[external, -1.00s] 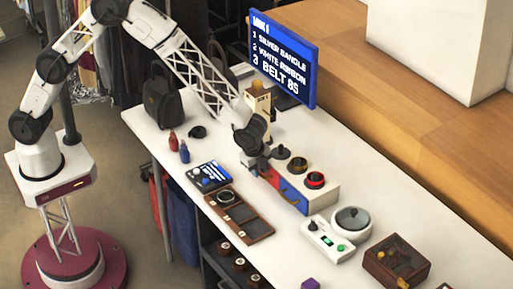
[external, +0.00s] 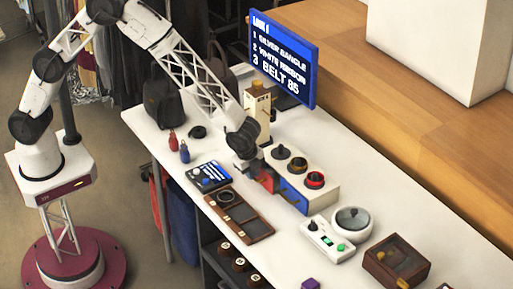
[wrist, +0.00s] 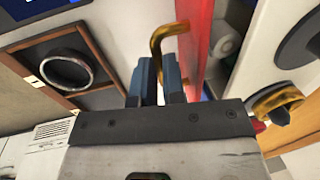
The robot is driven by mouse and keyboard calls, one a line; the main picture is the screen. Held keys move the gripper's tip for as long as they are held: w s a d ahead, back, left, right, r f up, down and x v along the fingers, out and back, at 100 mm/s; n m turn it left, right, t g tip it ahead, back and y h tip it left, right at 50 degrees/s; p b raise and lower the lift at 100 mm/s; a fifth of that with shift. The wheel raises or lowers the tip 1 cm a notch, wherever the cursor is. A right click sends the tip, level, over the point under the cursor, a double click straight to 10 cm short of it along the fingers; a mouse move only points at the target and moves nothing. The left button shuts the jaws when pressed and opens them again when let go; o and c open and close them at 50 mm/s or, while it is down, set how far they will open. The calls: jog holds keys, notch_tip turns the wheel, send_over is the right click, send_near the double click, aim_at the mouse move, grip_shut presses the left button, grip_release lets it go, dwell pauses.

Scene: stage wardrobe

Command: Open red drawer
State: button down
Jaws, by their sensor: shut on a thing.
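The red drawer (external: 264,182) is in the left part of a white cabinet (external: 330,190), and its front stands out from the cabinet, partly open. In the wrist view its red front (wrist: 200,45) is seen edge-on, with white rolls (wrist: 228,40) showing in the gap behind it. A curved brass handle (wrist: 166,35) is on the front. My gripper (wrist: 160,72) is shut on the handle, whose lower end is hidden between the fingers. In the external view my gripper (external: 250,166) covers part of the drawer.
A blue drawer front (external: 291,196) is to the right of the red one. A brown tray (external: 240,216) and a blue-screened device (external: 208,176) lie in front of the cabinet. A scale-like device (external: 328,238) stands to the right. A blue-screened display (external: 283,60) stands behind.

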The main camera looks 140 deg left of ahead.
jog(key=d, duration=0.6)
jog(key=shift+d, duration=0.4)
jog(key=c, duration=1.5)
grip_release()
jog(key=shift+r, duration=0.15)
jog(key=r, duration=0.2)
jog(key=d+r, duration=0.1)
jog(key=r, duration=0.4)
jog(key=shift+d+r, duration=0.15)
jog(key=shift+r, duration=0.05)
